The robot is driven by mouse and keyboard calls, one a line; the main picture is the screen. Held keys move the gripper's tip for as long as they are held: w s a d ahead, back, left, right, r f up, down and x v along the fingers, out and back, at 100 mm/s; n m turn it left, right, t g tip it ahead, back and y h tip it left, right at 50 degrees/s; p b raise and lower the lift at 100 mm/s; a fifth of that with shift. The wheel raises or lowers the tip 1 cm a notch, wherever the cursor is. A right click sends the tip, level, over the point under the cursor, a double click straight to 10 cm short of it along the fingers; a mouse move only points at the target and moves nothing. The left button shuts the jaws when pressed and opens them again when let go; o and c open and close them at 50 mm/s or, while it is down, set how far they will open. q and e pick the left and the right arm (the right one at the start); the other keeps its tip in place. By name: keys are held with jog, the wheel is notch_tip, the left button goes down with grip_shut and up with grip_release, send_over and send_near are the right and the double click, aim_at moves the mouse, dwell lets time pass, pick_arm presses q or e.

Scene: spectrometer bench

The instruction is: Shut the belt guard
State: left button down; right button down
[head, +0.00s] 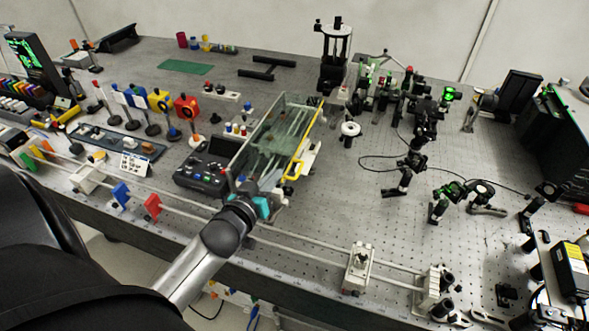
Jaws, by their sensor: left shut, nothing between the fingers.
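My left gripper (256,199) is at the guard's near end, left of and nearer than the handle. It is shut and empty; my wrist hides part of it, and I cannot tell whether it touches the guard. My right gripper is out of view.
A dark control box (205,174) with knobs stands just left of the guard. A pale rail (310,252) with a white carrier (358,268) runs along the front edge. Black optic mounts (411,163) stand to the right. Bare bench (335,195) lies right of the guard.

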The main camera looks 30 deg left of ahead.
pick_arm(q)
jog(key=x, duration=0.8)
jog(key=shift+w+a, duration=0.1)
jog(key=shift+w, duration=0.3)
jog(key=shift+w+d+f+b, duration=0.15)
jog(key=shift+f+b, duration=0.1)
jog(key=shift+f, duration=0.45)
jog(key=shift+w+d+f+b, duration=0.1)
jog(key=shift+d+f+b, duration=0.15)
jog(key=shift+f, duration=0.4)
jog(key=shift+w+d+f+b, duration=0.15)
jog(key=shift+f+b, duration=0.1)
jog(key=shift+f, duration=0.45)
